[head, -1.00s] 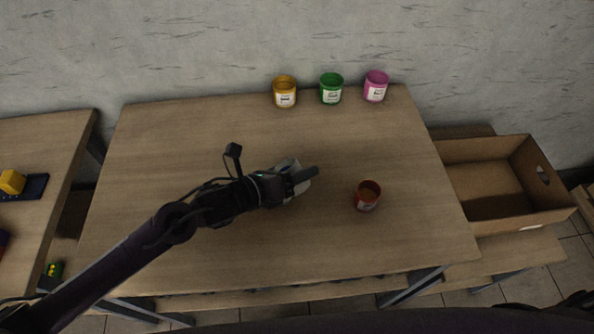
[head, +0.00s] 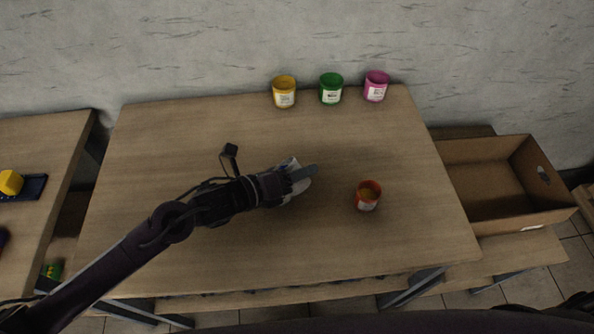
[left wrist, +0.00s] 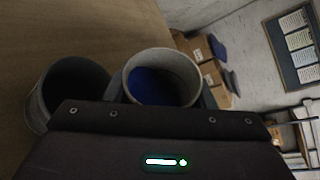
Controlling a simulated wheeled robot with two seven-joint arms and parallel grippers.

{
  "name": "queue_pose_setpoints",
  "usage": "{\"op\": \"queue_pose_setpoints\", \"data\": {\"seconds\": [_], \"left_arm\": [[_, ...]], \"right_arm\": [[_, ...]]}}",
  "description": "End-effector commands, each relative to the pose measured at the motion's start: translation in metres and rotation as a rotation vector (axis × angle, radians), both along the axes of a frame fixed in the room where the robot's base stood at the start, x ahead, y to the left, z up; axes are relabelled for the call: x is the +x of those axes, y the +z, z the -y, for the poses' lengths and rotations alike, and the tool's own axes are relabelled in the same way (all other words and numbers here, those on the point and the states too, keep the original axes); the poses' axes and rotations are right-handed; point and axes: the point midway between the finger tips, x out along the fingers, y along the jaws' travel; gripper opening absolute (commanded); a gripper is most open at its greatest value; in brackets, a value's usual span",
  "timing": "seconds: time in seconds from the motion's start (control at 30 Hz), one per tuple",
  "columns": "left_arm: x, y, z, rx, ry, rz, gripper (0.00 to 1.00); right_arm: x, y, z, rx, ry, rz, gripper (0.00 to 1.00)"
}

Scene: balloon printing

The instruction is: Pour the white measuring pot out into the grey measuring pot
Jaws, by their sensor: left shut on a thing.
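My left gripper (head: 298,180) is above the middle of the table and is shut on the white measuring pot (left wrist: 185,65). The left wrist view looks into this pot's open mouth and shows blue contents (left wrist: 150,88) inside. A second pot, the grey measuring pot (left wrist: 70,85), is close beside it on the left of that view, over the table. Its inside is dark, and I cannot tell what it holds. In the head view the gripper mostly hides both pots; only pale parts (head: 291,163) show around the fingers. My right gripper is not in view.
A red paint pot (head: 367,196) stands right of the gripper on the table (head: 180,130). Yellow (head: 284,92), green (head: 331,89) and pink (head: 376,87) pots line the back edge. A cardboard box (head: 495,185) is at the right. The table's left side is clear.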

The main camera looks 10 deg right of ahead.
Motion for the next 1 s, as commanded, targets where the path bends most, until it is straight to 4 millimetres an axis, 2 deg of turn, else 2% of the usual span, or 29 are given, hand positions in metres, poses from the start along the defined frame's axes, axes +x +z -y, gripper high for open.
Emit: {"op": "queue_pose_setpoints", "data": {"seconds": [1.0], "left_arm": [[0.0, -0.0003, 0.0, -0.049, -0.001, -0.049, 0.26]], "right_arm": [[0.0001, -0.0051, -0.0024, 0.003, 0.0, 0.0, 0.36]]}}
